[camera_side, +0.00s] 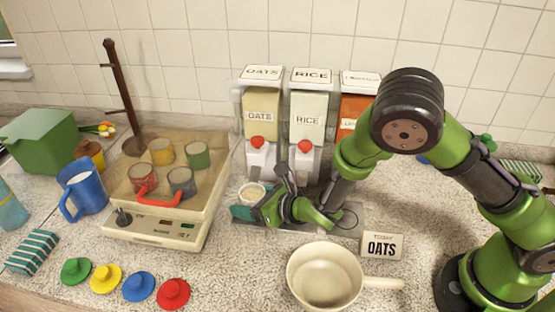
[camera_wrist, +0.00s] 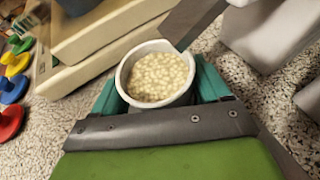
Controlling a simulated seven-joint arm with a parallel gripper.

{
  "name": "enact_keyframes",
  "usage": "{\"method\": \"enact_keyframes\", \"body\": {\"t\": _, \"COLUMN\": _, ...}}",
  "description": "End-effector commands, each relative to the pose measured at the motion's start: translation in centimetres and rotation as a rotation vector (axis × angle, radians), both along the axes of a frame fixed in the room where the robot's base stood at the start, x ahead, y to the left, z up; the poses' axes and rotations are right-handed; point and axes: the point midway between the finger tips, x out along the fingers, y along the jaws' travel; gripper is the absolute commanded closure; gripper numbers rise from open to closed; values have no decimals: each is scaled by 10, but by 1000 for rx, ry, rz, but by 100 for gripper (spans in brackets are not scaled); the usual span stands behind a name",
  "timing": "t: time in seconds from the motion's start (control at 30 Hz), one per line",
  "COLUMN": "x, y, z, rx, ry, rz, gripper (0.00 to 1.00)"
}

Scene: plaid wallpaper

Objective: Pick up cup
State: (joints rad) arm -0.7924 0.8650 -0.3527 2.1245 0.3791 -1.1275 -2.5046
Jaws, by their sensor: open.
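A small pale cup (camera_side: 252,193) filled with light oats or grains stands under the dispensers, near the left one marked OATS. In the wrist view the same cup (camera_wrist: 158,75) shows from above, full to near its rim. My gripper (camera_side: 250,207) is low at the cup, and its teal fingers (camera_wrist: 160,95) lie on either side of it. The jaws are open around the cup. Whether the fingers touch its wall cannot be told. The lower part of the cup is hidden by my gripper.
Dispensers (camera_side: 308,125) stand close behind my gripper. A machine with several coloured cups (camera_side: 160,235) is at left. A cream pan (camera_side: 325,278) and an OATS card (camera_side: 381,246) are in front and right. Coloured lids (camera_side: 138,286) lie at front left.

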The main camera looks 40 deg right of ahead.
Motion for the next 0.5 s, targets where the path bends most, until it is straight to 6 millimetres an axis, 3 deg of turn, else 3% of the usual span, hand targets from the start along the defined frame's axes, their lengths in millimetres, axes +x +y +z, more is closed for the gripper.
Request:
{"method": "enact_keyframes", "body": {"t": 0.13, "x": 0, "y": 0, "z": 0, "rx": 0, "ry": 0, "rz": 0, "gripper": 26}}
{"method": "enact_keyframes", "body": {"t": 0.4, "x": 0, "y": 0, "z": 0, "rx": 0, "ry": 0, "rz": 0, "gripper": 67}}
{"method": "enact_keyframes", "body": {"t": 0.5, "x": 0, "y": 0, "z": 1, "rx": 1, "ry": -2, "rz": 0, "gripper": 73}}
